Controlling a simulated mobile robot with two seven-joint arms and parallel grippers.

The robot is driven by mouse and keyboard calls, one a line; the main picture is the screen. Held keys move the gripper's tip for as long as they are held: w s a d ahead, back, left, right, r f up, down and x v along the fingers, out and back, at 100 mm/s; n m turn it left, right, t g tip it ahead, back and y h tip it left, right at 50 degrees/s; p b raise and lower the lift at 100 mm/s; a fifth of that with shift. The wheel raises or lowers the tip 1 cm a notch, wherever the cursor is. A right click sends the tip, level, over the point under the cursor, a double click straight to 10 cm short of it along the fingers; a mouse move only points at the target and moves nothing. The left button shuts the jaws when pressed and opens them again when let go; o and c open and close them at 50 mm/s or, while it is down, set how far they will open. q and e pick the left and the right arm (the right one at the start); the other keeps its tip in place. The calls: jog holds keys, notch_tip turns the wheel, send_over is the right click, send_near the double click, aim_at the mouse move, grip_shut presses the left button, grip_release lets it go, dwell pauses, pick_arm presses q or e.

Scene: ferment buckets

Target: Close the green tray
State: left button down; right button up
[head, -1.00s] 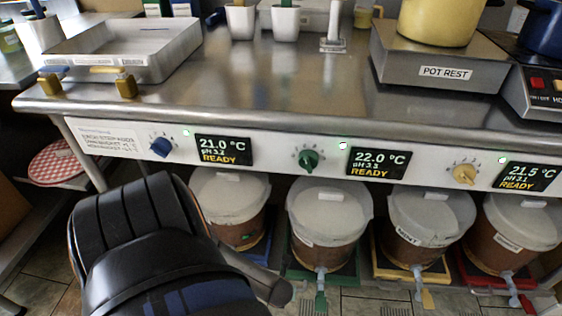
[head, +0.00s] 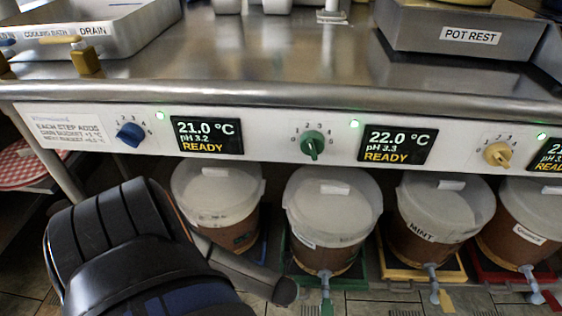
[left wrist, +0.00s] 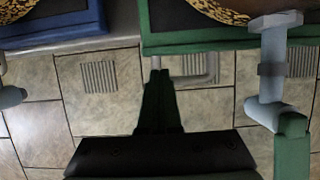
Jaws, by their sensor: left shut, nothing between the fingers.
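The green tray (head: 352,276) is under the counter, with a lidded brown bucket (head: 330,235) on it. In the left wrist view the green tray (left wrist: 215,40) crosses the top, its front edge facing me. A grey spigot (left wrist: 266,90) with a green tap handle (left wrist: 292,145) hangs in front of it at the right. My left gripper (left wrist: 158,75) is shut and empty, its fingertips just short of the tray's front edge; contact is unclear. A grey bar (left wrist: 188,80) shows beside the fingertips. In the head view my left arm hides the gripper. My right gripper is not in view.
The blue tray (left wrist: 50,35) is to the left, with another grey spigot (left wrist: 10,97). Yellow (head: 425,273) and red (head: 478,278) trays with buckets stand to the right. The counter (head: 250,75) with dials overhangs them. Tiled floor (left wrist: 100,115) lies below.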

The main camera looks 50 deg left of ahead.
pick_arm(q)
jog(key=shift+w+a, duration=0.35)
jog(key=shift+a, duration=0.05)
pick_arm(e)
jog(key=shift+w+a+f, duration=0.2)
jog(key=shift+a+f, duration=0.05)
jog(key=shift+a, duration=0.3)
pick_arm(q)
jog(key=w+a, duration=0.3)
jog(key=a, duration=0.1)
jog(key=shift+w+r, duration=0.1)
jog(key=shift+w, duration=0.05)
jog(key=shift+d, duration=0.1)
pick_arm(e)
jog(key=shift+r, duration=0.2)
